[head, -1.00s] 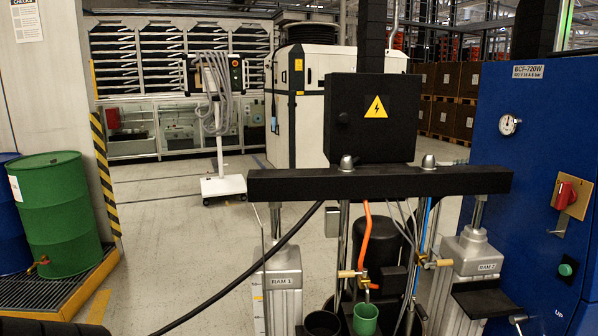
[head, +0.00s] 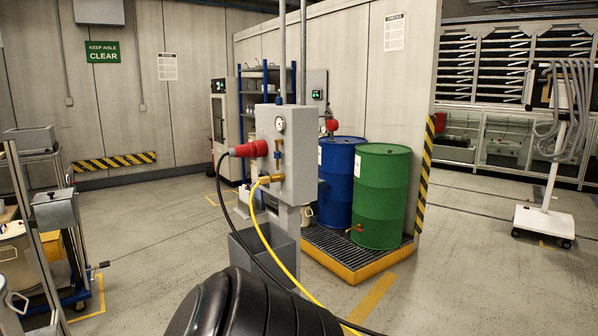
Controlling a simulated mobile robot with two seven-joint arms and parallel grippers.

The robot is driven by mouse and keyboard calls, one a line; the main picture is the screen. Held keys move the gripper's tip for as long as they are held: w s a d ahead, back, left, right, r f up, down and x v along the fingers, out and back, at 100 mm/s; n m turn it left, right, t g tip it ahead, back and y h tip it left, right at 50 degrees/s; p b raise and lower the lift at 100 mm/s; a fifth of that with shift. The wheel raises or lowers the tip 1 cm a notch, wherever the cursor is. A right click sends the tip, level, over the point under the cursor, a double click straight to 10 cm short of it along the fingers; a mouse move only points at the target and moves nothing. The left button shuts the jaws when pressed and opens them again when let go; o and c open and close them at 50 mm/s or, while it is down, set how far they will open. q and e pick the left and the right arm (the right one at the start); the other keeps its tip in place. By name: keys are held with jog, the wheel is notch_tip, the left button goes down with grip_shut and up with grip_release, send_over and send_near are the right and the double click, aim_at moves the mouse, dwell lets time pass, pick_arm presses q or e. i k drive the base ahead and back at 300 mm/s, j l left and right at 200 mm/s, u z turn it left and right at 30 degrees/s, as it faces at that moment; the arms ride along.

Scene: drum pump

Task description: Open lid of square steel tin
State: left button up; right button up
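A square steel container with a lid-like top (head: 55,210) stands at the left edge, on or beside a blue wheeled cart; it may be the steel tin, but I cannot tell for sure. Its top looks closed. Another grey metal box (head: 30,139) sits higher up behind it. Neither of my grippers shows in the head view.
A grey service post (head: 286,150) with a gauge, red plug and yellow and black hoses stands mid-view. A blue drum (head: 338,185) and a green drum (head: 381,195) stand on a yellow-edged spill pallet (head: 345,268). A white wheeled stand (head: 543,222) is at right.

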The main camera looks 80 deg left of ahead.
aim_at(65, 193)
jog(key=u, duration=4.05)
jog(key=i+u, duration=0.15)
jog(key=u, duration=0.5)
jog(key=i+l+u, duration=0.65)
jog(key=i+l, duration=0.15)
jog(key=l, duration=0.15)
jog(key=i+l+u, duration=0.2)
jog(key=i+l, duration=0.15)
jog(key=l, duration=0.25)
